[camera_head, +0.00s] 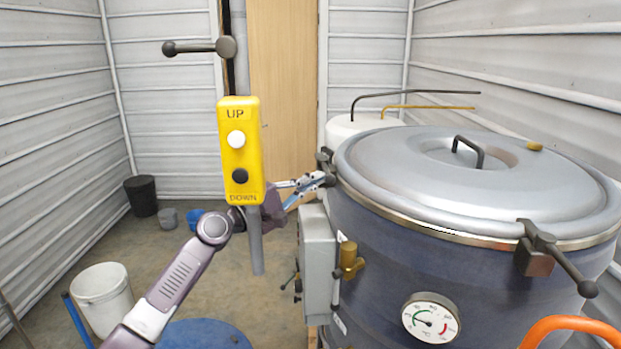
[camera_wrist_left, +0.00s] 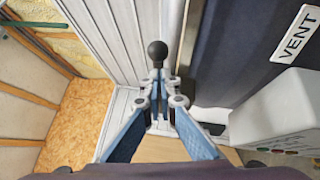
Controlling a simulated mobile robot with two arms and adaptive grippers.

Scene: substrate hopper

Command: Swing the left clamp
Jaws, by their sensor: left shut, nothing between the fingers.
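The left clamp (camera_head: 325,160) is a dark piece at the left rim of the lidded vessel (camera_head: 385,250), partly hidden by my gripper. My left gripper (camera_head: 322,178) is right at this clamp, with blue-padded fingers drawn together. In the left wrist view, the fingertips (camera_wrist_left: 158,88) meet just short of a black ball knob (camera_wrist_left: 157,51), which stands beyond them, not between them. Whether they touch it, I cannot tell. The grey lid (camera_head: 400,170) lies on the vessel. The right clamp (camera_head: 538,250) has a lever ending in a ball at the front right rim. My right gripper is out of view.
A yellow UP/DOWN control box (camera_head: 240,178) hangs in front of my left arm. A grey box (camera_head: 317,262) and a brass valve (camera_head: 349,262) sit on the vessel's left side. An orange curved piece (camera_head: 570,324) is at lower right. A white bucket (camera_head: 102,298) stands left.

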